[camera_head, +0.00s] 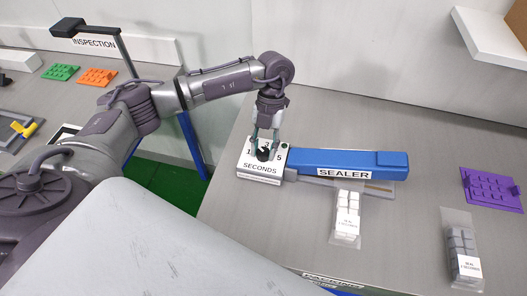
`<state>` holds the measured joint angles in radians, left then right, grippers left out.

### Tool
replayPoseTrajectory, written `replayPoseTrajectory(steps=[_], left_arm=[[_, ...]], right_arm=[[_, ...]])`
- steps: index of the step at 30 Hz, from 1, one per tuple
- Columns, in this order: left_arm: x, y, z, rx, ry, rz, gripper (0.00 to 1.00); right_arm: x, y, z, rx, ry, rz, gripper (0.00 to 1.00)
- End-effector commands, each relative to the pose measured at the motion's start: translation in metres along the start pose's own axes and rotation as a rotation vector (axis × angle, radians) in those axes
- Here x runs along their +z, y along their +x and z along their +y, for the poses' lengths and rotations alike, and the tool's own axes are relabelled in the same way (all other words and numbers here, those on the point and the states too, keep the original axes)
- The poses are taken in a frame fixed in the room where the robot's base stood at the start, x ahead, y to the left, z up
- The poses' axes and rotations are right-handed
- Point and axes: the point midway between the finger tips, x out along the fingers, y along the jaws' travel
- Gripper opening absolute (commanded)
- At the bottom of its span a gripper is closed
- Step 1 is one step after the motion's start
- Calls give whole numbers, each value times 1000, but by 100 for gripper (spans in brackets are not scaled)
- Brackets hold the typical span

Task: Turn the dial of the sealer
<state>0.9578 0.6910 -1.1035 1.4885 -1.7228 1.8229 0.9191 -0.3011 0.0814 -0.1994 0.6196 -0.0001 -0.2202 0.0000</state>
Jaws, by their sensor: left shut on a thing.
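The sealer (348,160) is a blue bar unit with a "SEALER" label, lying on the grey table. At its left end is a white control box (261,172) marked "SECONDS", with numbers on top. A black dial (265,154) sits on top of that box. My left gripper (265,147) points straight down over the box and is shut on the dial, with its fingers on either side of it. The fingers partly hide the dial and the numbers, so I cannot read its setting. My right gripper is not in view.
A clear bag with white blocks (347,213) lies against the sealer's front. Another bag with grey blocks (463,252) and a purple tray (491,188) lie to the right. A white shelf (490,38) hangs at upper right. An inspection table stands at left across a gap.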

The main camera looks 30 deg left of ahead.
Motion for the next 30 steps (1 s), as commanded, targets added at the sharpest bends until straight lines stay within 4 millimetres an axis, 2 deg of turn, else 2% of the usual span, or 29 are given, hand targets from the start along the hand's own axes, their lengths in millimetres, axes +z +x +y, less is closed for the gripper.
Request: replayPoseTrajectory(steps=[1, 15, 30], left_arm=[[2, 3, -1, 18, 44, -4, 2], [2, 3, -3, 190, 456, -5, 2], [-1, 1, -4, 327, 788, -4, 2]], right_arm=[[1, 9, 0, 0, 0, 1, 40], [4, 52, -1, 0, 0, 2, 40], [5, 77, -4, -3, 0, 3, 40]])
